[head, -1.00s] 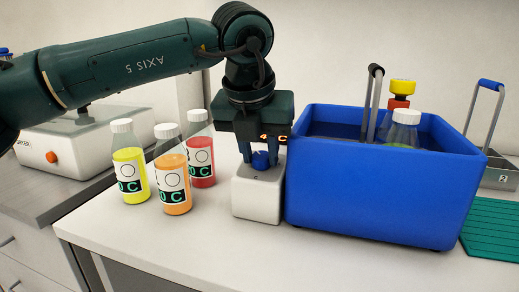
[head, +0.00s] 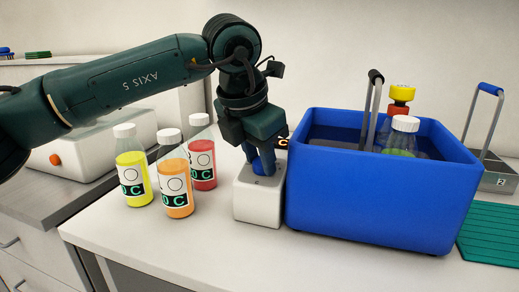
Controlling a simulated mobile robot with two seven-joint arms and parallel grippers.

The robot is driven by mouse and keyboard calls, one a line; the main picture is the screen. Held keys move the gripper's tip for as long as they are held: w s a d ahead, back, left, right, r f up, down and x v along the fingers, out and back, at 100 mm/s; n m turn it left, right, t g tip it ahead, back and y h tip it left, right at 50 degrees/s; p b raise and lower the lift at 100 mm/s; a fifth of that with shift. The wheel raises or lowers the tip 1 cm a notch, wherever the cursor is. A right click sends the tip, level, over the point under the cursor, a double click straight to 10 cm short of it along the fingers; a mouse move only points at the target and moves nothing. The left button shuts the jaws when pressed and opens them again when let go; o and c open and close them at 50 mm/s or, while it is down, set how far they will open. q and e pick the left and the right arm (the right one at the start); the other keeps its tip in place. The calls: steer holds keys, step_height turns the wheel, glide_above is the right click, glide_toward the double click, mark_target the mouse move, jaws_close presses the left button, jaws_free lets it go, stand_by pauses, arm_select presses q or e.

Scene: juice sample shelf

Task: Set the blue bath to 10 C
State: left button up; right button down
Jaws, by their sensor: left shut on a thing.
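The blue bath (head: 380,200) stands on the white bench, right of centre. A white control box (head: 258,203) touches or nearly touches its left side. A blue knob (head: 262,166) sits on top of the box. My left gripper (head: 262,160) points down over the box and is shut on the knob, its fingers partly covering it. A small display with orange characters (head: 283,143) shows behind the gripper; only a "C" is readable, the digits are hidden. My right gripper is not in view.
Yellow (head: 133,172), orange (head: 175,182) and red (head: 202,163) bottles stand left of the box. A bottle with a white cap (head: 405,124) and a yellow-topped one (head: 401,93) are in the bath, near metal handles (head: 372,105). A green ribbed mat (head: 490,228) lies at right.

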arm_select(q)
steer(key=m+p, duration=0.1)
steer(key=m, duration=0.2)
steer(key=shift+r+m+p, duration=0.15)
steer(key=shift+m+p, duration=0.2)
steer(key=shift+m, duration=0.05)
steer(key=shift+w+m+g+p, duration=0.1)
steer(key=shift+m+g+p, duration=0.3)
steer(key=shift+m, duration=0.5)
steer(key=m+p, duration=0.1)
steer(key=m, duration=0.1)
steer(key=shift+m, duration=0.3)
steer(key=shift+w+m+p, duration=0.1)
steer(key=shift+m+p, duration=0.45)
steer(key=shift+m, duration=0.35)
steer(key=shift+m+g+p, duration=0.3)
steer(key=shift+m, duration=0.2)
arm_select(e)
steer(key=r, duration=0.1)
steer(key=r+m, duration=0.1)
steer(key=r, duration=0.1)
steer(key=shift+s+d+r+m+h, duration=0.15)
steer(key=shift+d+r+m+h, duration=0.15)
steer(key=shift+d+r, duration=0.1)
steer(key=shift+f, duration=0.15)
